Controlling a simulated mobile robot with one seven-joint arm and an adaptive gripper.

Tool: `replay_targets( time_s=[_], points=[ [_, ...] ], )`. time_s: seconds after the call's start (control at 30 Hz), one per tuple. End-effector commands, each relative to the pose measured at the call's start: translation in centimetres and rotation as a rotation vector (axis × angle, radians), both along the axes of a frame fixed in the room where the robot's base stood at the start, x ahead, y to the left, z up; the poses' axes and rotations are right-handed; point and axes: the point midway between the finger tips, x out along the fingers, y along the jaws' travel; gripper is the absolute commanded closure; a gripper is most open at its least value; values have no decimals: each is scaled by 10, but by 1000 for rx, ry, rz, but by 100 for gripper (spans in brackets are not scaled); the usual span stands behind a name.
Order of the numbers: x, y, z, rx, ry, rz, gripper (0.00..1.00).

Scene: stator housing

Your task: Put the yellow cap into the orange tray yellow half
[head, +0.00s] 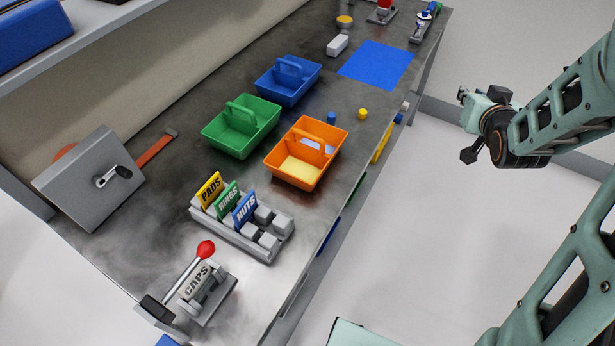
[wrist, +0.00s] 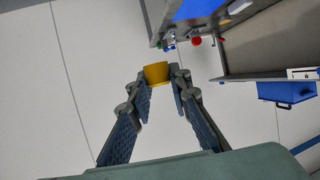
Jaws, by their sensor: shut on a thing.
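My gripper (wrist: 157,74) is shut on a yellow cap (wrist: 157,70), held between its fingertips in the wrist view. In the head view my gripper (head: 463,97) is at the right, over the floor and off the bench; the held cap cannot be made out there. The orange tray (head: 272,160) stands on the bench, well left of my gripper. Its near half has a pale yellow floor (head: 299,171); its far half shows a pale blue floor, partly hidden by the handle. Another small yellow cap (head: 362,113) lies on the bench beyond the tray.
A green tray (head: 209,139) and a blue tray (head: 300,91) stand beside the orange one. A blue cap (head: 331,117) lies behind it. A labelled rack (head: 245,222) and a red-knobbed lever (head: 205,250) are nearer. A blue mat (head: 378,65) lies farther back.

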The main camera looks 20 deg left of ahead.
Motion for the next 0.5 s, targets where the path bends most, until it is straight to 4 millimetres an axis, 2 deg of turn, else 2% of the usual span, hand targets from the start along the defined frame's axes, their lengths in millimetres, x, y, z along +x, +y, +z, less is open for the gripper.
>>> replay_targets(
  time_s=[0.1, 0.27, 0.5],
  points=[
    [7, 31, 0, -1, -5, 111, 92],
    [9, 68, 4, 0, -4, 246, 92],
    [-1, 120, 3, 0, -4, 455, 92]
  ],
)
